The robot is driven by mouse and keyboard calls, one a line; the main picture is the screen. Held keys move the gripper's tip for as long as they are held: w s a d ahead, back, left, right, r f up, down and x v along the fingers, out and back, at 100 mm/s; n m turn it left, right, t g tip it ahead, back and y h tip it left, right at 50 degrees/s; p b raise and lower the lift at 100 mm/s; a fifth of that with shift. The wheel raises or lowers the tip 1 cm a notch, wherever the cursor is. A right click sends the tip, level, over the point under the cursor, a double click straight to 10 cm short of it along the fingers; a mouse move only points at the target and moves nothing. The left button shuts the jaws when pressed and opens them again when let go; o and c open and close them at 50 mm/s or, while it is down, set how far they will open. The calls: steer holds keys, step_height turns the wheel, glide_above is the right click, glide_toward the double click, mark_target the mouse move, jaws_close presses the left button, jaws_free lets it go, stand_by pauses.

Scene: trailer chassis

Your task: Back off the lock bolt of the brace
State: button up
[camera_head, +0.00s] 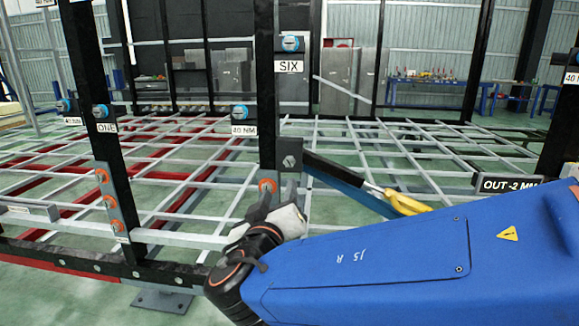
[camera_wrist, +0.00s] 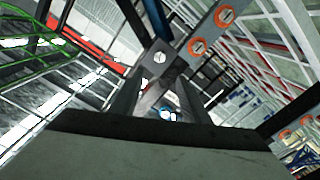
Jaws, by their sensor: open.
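The brace appears to be the dark and blue slanting bar (camera_head: 335,178) right of the SIX post. Its upper end meets a dark block with a pale bolt head (camera_head: 289,161), likely the lock bolt. The block and bolt head (camera_wrist: 160,58) show in the wrist view just beyond the fingertips, with part of the blue bar (camera_wrist: 158,18) above. My gripper (camera_head: 262,204) is below and left of the block in the head view. Its two dark fingers (camera_wrist: 157,82) are apart, with nothing held between them. Contact with the bolt is not visible.
The SIX post (camera_head: 266,100) carries orange-ringed bolts, also seen in the wrist view (camera_wrist: 197,46). A yellow handle (camera_head: 404,202) lies by the brace's lower end. The ONE post (camera_head: 112,150) stands left. Pale crossbars (camera_head: 190,238) surround the gripper.

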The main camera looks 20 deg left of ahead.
mark_target(289, 163)
steer(key=x, duration=1.6)
steer(key=shift+w+d, duration=0.1)
steer(key=shift+c, duration=0.7)
steer(key=c, duration=0.9)
